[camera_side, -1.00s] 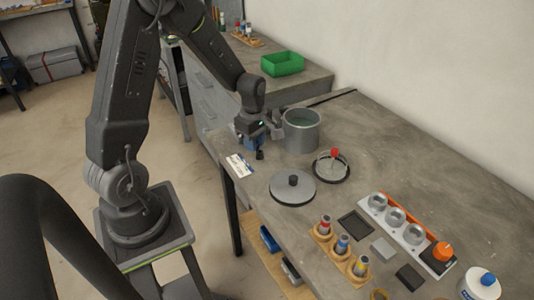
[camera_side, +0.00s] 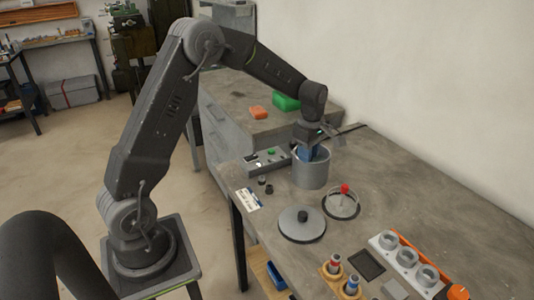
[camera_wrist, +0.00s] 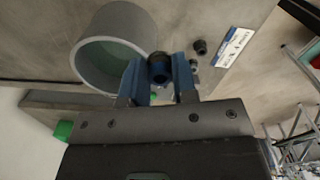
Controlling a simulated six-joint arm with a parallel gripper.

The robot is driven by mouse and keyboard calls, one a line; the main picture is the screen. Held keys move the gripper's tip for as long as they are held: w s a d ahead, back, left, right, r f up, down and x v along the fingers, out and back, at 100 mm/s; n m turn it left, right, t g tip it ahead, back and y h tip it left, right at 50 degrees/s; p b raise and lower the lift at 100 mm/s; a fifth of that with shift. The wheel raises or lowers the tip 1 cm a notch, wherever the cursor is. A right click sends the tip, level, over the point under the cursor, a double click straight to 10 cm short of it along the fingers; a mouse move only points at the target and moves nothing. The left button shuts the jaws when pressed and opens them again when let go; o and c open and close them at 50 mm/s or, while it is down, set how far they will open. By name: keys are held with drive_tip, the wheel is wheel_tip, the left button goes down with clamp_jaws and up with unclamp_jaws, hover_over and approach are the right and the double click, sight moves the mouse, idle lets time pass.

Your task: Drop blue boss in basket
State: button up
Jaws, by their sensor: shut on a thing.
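My gripper (camera_side: 310,154) is at the grey pot (camera_side: 312,178), its fingers overlapping the opening in the side view; I cannot tell how deep they reach. In the wrist view my gripper (camera_wrist: 158,85) has two blue fingers shut on a small round dark-blue piece, seemingly the blue boss (camera_wrist: 159,68), in front of the right rim of the pot (camera_wrist: 88,72). The boss is hard to separate from the fingers in the side view.
A grey lid (camera_side: 302,230) with a black knob lies in front of the pot. A control box (camera_side: 262,163) is behind left, near a label card (camera_side: 247,198). A green bin (camera_side: 286,102) and orange block (camera_side: 258,112) are farther back. Vials (camera_side: 336,263) stand in front.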

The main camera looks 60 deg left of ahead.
drive_tip(key=w+d, duration=0.5)
drive_tip(key=d, duration=0.3)
drive_tip(key=shift+w+a+f, duration=0.1)
drive_tip(key=shift+f, duration=2.05)
drive_tip(key=shift+w+a+f, duration=0.1)
drive_tip(key=shift+f, duration=2)
drive_tip(key=o, duration=1.2)
drive_tip(key=shift+c, duration=0.2)
wheel_tip(320, 180, up, 8)
